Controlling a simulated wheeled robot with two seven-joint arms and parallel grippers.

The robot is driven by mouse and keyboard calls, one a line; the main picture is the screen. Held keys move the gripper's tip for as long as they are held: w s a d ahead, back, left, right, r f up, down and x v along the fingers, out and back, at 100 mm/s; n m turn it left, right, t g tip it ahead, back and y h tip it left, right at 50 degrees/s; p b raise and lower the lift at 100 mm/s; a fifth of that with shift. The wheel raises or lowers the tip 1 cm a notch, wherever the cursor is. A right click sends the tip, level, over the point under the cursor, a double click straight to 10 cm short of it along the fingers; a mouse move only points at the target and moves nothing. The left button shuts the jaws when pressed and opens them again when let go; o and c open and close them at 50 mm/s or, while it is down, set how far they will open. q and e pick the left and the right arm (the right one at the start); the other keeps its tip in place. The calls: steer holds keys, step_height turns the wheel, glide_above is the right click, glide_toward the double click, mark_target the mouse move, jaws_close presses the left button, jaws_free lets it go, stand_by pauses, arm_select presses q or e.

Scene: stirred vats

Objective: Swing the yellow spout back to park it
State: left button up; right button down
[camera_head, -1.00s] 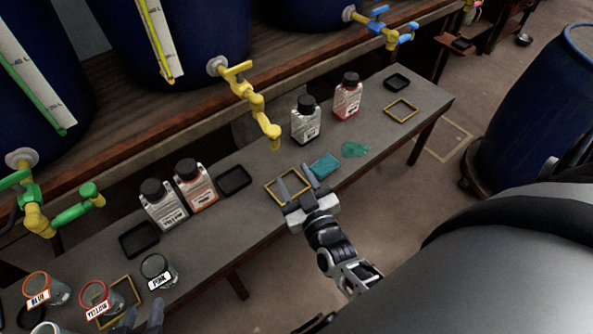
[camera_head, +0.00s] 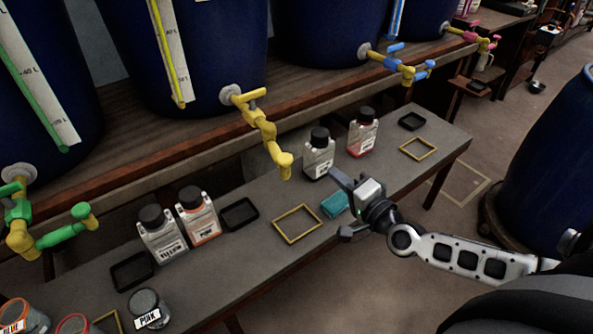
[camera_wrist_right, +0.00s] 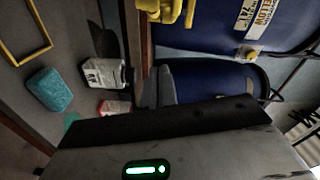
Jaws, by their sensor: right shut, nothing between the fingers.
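The yellow spout (camera_head: 268,132) comes off the yellow tap (camera_head: 243,97) on the middle blue vat. It reaches out over the bench, and its down-turned end (camera_head: 285,165) hangs above the bench top. My right gripper (camera_head: 338,178) is shut and empty, to the right of the spout end and apart from it, near the black-capped bottle. In the right wrist view the gripper's fingers (camera_wrist_right: 158,86) show close together, with part of the yellow tap (camera_wrist_right: 168,10) at the top edge. My left gripper is out of view.
The bench (camera_head: 245,270) holds a yellow square frame (camera_head: 297,224), a teal sponge (camera_head: 335,204), a black-capped bottle (camera_head: 319,155) and a red-labelled bottle (camera_head: 362,134). Two more bottles stand left. A green tap (camera_head: 60,236) and a blue tap (camera_head: 400,67) flank the yellow one.

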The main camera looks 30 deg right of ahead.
steer(key=w+a+f, duration=0.1)
steer(key=w+a, duration=0.3)
steer(key=w, duration=0.6)
steer(key=shift+w+a+f+m, duration=0.15)
steer(key=shift+w+a+m, duration=0.15)
steer(key=shift+m, duration=0.1)
